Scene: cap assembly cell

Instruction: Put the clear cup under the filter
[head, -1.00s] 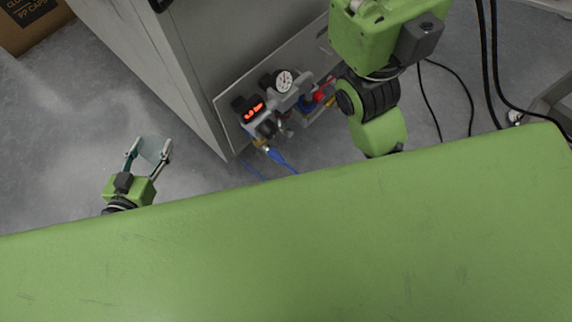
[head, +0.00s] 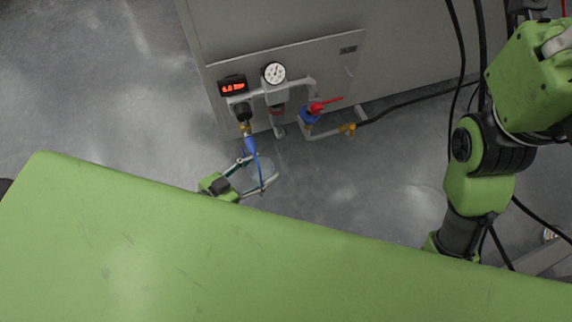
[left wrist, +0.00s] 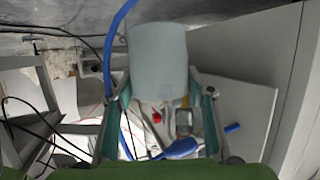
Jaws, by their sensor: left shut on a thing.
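My left gripper (head: 256,173) is shut on the clear cup (head: 262,175), a pale, see-through cup, and holds it in front of the wall panel. In the left wrist view, the cup (left wrist: 158,58) sits between the two fingers of my left gripper (left wrist: 160,90) and hides part of the panel behind it. The filter (head: 276,96) is the grey body below the round gauge on the panel's pipework. In the head view the cup lies lower in the picture than the filter, apart from it. My right gripper is not in view; only part of my right arm shows.
A red-lit display (head: 233,87), a round gauge (head: 274,72) and a red-handled valve (head: 318,105) sit on the pipework. A blue hose (head: 252,146) hangs across the view of my left gripper. Grey floor (head: 110,90) is clear at left.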

